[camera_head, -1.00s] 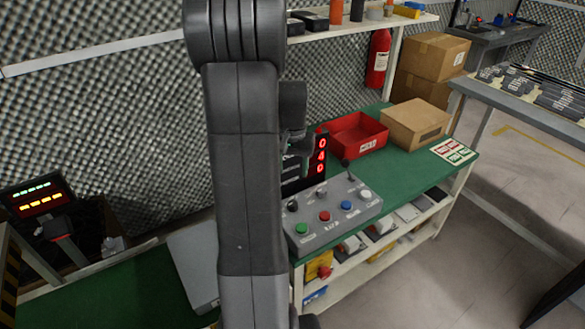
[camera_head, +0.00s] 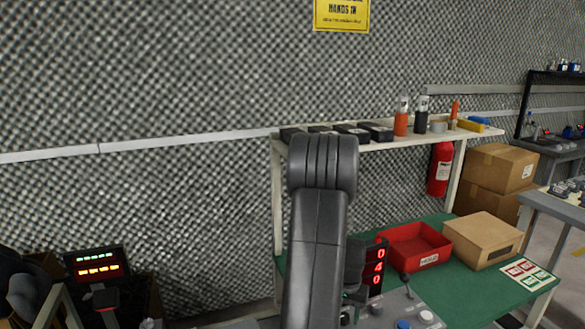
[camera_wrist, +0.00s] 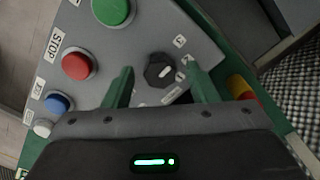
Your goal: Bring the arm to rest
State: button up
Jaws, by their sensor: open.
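My arm (camera_head: 318,235) stands in front of the bench in the head view and hides part of it. In the wrist view my gripper (camera_wrist: 158,85) is open, with its two green fingers apart. Between and beyond the fingertips is a black rotary knob (camera_wrist: 160,70) on a grey control box (camera_wrist: 130,50). I cannot tell the height of the fingers above the box; nothing is seen held. The box also carries a green button (camera_wrist: 111,10), a red button (camera_wrist: 78,65) and a blue button (camera_wrist: 58,103). In the head view the box (camera_head: 388,308) shows only in part.
On the green bench (camera_head: 478,287) stand a red tray (camera_head: 415,246), a cardboard box (camera_head: 482,240) and a red-digit display (camera_head: 375,268). A shelf (camera_head: 385,146) with bottles and black boxes runs above. A fire extinguisher (camera_head: 440,168) hangs behind. Another lit display (camera_head: 97,263) is at lower left.

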jog(key=shift+f, duration=0.2)
jog(key=shift+r, duration=0.1)
notch_tip(320, 180, up, 13)
jog(key=p, duration=0.1)
notch_tip(320, 180, down, 14)
jog(key=shift+r+b, duration=0.2)
jog(key=shift+b, duration=0.35)
jog(key=shift+r+m, duration=0.25)
jog(key=shift+m, duration=0.15)
jog(key=shift+m+p, duration=0.35)
jog(key=shift+m, duration=0.45)
jog(key=m+p, duration=0.2)
jog(key=m, duration=0.4)
jog(key=shift+m, duration=0.4)
notch_tip(320, 180, up, 12)
jog(key=shift+r, duration=0.25)
